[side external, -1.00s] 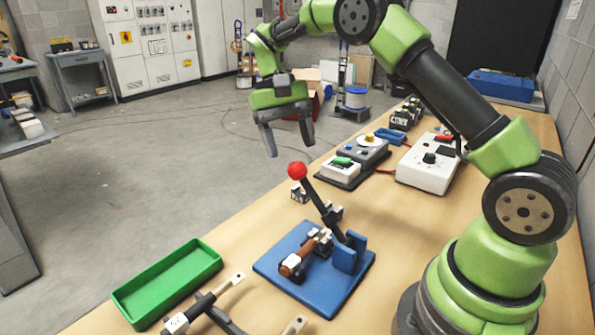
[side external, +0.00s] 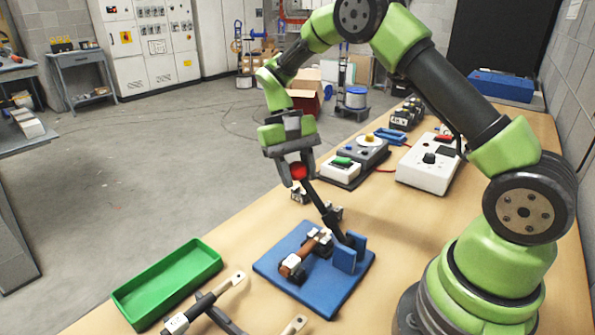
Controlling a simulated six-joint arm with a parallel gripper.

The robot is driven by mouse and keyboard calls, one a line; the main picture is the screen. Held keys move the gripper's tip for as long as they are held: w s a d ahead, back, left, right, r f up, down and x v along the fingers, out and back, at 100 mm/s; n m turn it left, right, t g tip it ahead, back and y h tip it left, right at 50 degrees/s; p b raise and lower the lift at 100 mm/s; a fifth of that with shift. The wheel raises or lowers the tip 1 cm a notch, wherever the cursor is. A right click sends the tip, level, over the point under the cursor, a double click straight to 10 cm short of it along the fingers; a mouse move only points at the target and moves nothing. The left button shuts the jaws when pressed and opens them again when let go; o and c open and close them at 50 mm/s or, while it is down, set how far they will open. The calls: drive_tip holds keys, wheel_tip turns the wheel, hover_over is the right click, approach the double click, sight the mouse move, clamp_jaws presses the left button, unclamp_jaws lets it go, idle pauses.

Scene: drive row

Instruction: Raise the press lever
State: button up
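The press lever is a dark bar (side external: 319,198) with a red ball knob (side external: 298,171) at its upper end. It leans up and to the left from its pivot between blue brackets (side external: 349,254) on a blue base plate (side external: 318,293). My gripper (side external: 297,173) points down at the knob, with one finger on each side. The fingers look closed in against the ball and partly hide it. A brown cylinder (side external: 293,264) with metal fittings lies on the base plate below the lever.
A green tray (side external: 168,284) stands at the front left, with tools with dark handles (side external: 205,303) beside it. Control boxes (side external: 428,163) and a small green-topped device (side external: 341,165) sit behind the press. Bare table lies to the right of the base plate.

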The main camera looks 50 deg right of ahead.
clamp_jaws()
drive_tip(key=shift+s+r, duration=0.1)
drive_tip(key=shift+s, duration=0.05)
drive_tip(key=shift+s+r+t, duration=0.55)
drive_tip(key=shift+s+t, duration=0.05)
drive_tip(key=shift+s, duration=0.05)
drive_tip(key=s+r+t, duration=0.1)
drive_tip(key=s+r, duration=0.2)
drive_tip(key=s, duration=0.8)
drive_tip(key=shift+s, duration=0.1)
drive_tip(key=o, duration=0.9)
unclamp_jaws()
drive_tip(key=shift+c, duration=0.2)
drive_tip(key=shift+t, duration=0.3)
